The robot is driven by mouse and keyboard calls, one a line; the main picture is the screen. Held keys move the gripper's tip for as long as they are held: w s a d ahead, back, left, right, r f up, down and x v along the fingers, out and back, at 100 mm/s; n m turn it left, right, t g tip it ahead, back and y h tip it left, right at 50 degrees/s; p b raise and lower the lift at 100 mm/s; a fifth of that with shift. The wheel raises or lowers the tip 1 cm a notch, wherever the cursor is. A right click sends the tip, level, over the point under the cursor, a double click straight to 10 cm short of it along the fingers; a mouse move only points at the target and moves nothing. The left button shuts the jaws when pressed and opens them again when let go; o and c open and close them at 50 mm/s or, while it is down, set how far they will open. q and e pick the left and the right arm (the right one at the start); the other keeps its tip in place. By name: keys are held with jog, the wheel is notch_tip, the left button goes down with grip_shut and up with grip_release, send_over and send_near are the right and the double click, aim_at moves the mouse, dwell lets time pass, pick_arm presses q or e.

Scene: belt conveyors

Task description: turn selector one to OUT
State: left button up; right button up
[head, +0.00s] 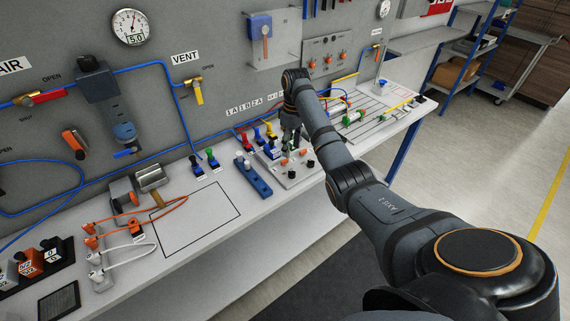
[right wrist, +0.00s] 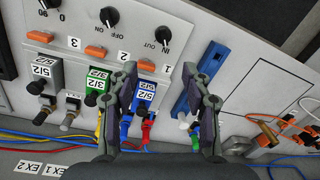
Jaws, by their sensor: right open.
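Selector one looks to be the black knob (right wrist: 163,36) labelled IN and OUT, near the number 1 and an orange part, on a light sloped panel (right wrist: 200,22). Which label it points at is too small to tell. My right gripper (right wrist: 165,72) is open and empty, its fingers apart and pointing toward the panel, short of the knob. In the head view my right gripper (head: 290,142) is over the valve blocks behind the panel box (head: 294,182). Two black knobs show on that box. My left gripper is not in view.
In the right wrist view, a second knob (right wrist: 107,15) has ON and OFF labels. A blue bar (right wrist: 200,78) lies by the right finger. The outlined bench area (head: 195,220) is mostly clear.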

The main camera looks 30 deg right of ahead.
aim_at(292, 171)
jog(key=s+f, duration=0.1)
jog(key=f+p, duration=0.1)
jog(key=s+f, duration=0.1)
jog(key=f, duration=0.1)
jog(key=shift+s+a, duration=0.1)
jog(key=shift+s, duration=0.2)
jog(key=f, duration=0.2)
jog(key=w+f, duration=0.1)
jog(key=f, duration=0.1)
jog(key=shift+a+p, duration=0.1)
jog(key=shift+p, duration=0.3)
jog(key=shift+s+f, duration=0.15)
jog(key=shift+f, duration=0.7)
jog(key=shift+c, duration=1.7)
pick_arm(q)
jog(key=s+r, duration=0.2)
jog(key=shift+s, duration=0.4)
pick_arm(e)
grip_shut()
